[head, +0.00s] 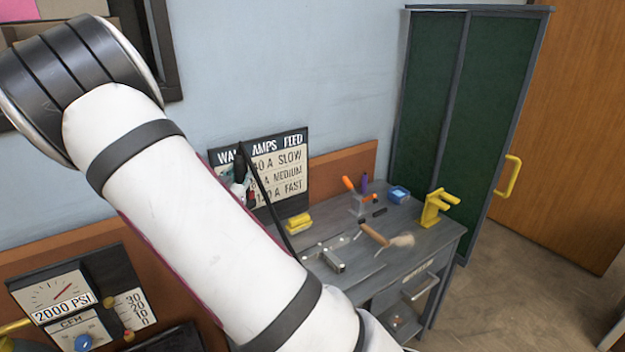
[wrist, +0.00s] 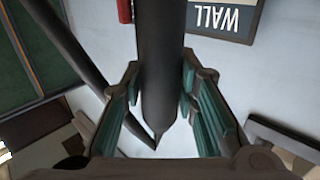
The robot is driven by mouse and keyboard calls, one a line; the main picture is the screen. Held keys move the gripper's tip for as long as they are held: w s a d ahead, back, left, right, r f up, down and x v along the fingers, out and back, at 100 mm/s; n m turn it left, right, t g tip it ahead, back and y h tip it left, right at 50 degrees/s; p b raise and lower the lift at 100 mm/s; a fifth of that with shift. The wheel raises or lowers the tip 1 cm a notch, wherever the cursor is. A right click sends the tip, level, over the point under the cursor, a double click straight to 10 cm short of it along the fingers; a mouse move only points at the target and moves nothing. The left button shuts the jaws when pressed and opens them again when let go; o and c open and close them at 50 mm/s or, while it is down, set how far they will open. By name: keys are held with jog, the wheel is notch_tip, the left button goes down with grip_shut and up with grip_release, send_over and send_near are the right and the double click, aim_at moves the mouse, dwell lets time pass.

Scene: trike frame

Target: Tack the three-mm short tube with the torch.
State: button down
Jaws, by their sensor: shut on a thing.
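My gripper (wrist: 166,85) is shut on the torch (wrist: 160,45), a dark cylinder with a tapered end, between teal-padded fingers in the wrist view. In the head view the torch (head: 238,161) is a small dark shape in front of the wall chart, partly hidden by my arm. A black cable (head: 264,195) hangs beside it toward the bench. I cannot make out the three-mm short tube for certain. A small grey metal piece (head: 333,261) lies on the bench near my arm.
The amps chart (head: 290,150) stands behind. A gauge panel (head: 60,293) is at left. A green cabinet (head: 480,100) stands at right.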

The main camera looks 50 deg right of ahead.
jog(key=s+d+f+m+g+h+b, duration=0.1)
jog(key=s+d+f+m+g, duration=0.2)
jog(key=d, duration=0.4)
jog(key=s+d+m+g+h, duration=0.1)
jog(key=s+d+m+g, duration=0.15)
jog(key=d+g, duration=0.3)
jog(key=s+d+f+m+g+h+b, duration=0.1)
jog(key=s+d+f+m+g, duration=0.2)
jog(key=d, duration=0.4)
jog(key=shift+n+g, duration=0.25)
jog(key=f+b, duration=0.1)
jog(key=f, duration=0.1)
jog(key=s+f, duration=0.1)
jog(key=f, duration=0.1)
jog(key=shift+d+f+b, duration=0.2)
jog(key=shift+b, duration=0.15)
jog(key=shift+w+a+f, duration=0.1)
jog(key=shift+a, duration=0.1)
jog(key=shift+f+b, duration=0.35)
jog(key=shift+b, duration=0.2)
dwell(1.6)
notch_tip(320, 180, up, 7)
jog(key=p, duration=0.1)
jog(key=shift+p, duration=0.4)
dwell(0.5)
jog(key=shift+d+r, duration=0.1)
dwell(0.9)
